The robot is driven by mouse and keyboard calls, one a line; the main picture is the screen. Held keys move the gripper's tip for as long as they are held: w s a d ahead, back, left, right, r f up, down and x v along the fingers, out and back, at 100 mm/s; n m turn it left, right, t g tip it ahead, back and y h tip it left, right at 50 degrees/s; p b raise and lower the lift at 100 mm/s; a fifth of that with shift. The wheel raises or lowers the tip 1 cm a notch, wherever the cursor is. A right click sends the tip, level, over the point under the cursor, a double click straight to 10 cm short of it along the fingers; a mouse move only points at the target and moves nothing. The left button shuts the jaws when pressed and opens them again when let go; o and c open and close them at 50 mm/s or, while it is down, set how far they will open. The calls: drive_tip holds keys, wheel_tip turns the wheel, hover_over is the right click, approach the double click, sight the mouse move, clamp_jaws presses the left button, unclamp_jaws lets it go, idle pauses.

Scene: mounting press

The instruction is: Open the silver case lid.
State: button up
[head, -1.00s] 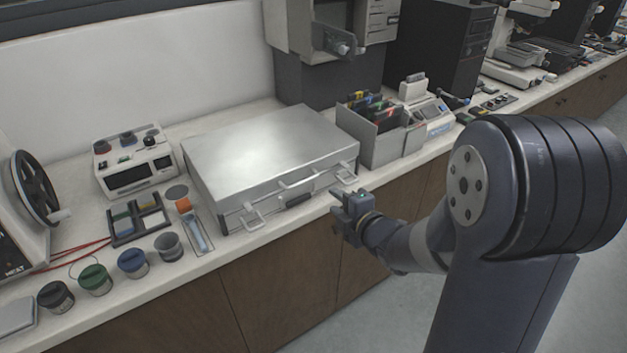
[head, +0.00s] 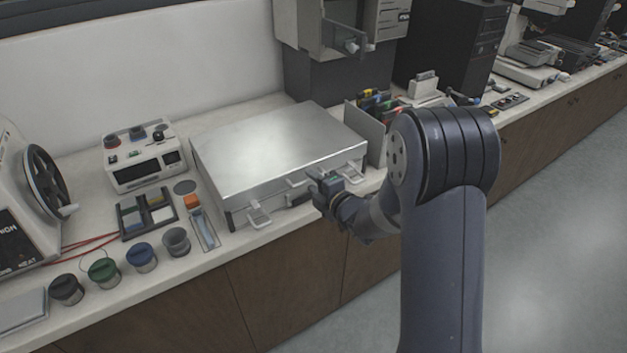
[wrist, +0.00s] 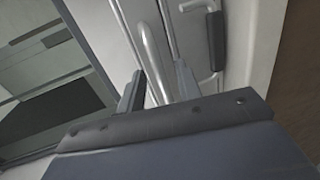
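The silver case (head: 280,150) lies flat on the counter with its lid shut. Its front side faces the counter edge, with a left latch (head: 258,216) and a right latch (head: 353,172) that both stick out. My gripper (head: 314,182) is at the front of the case, near its middle, and hides part of the front bar handle. In the wrist view the two fingers (wrist: 160,88) are apart, and the pale bar handle (wrist: 150,52) runs into the gap between them. I cannot tell whether a finger touches it. A dark grip (wrist: 217,42) sits to the right on the case front.
Left of the case are a small parts tray (head: 147,212), several jars along the front edge including a grey one (head: 176,242), and a white control box (head: 143,158). A grey bin of coloured-handled tools (head: 365,128) stands close to the right. The press (head: 335,85) is behind.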

drive_tip(key=shift+w+a+f, duration=0.1)
drive_tip(key=shift+w+a, duration=0.05)
drive_tip(key=shift+w, duration=0.1)
drive_tip(key=shift+c, duration=0.2)
clamp_jaws()
idle(0.3)
